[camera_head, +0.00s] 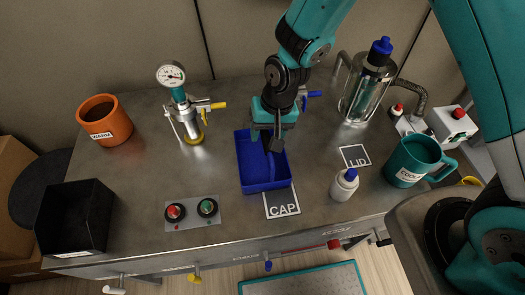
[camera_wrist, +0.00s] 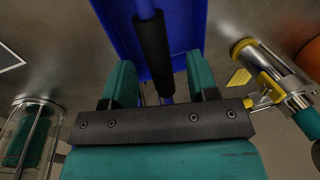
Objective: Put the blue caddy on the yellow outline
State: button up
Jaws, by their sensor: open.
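The blue caddy (camera_head: 252,172) is an open tray with a divider and an upright centre handle, standing mid-table just behind the CAP square. In the wrist view its blue wall (camera_wrist: 115,25) lies ahead of my gripper, and its dark handle grip (camera_wrist: 152,50) runs between the fingers. My gripper (camera_head: 272,138) is open and low over the caddy's back half; it also shows in the wrist view (camera_wrist: 160,85), with a finger on each side of the handle.
The gauge valve (camera_head: 183,108) stands left of the caddy, the glass vessel (camera_head: 366,92) back right. A white bottle (camera_head: 343,186) and teal COOL mug (camera_head: 411,162) stand right.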

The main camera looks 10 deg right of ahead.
jog(key=shift+a+f, duration=0.2)
jog(key=shift+f, duration=0.8)
jog(key=shift+c, duration=0.3)
grip_shut()
jog(key=shift+r, duration=0.1)
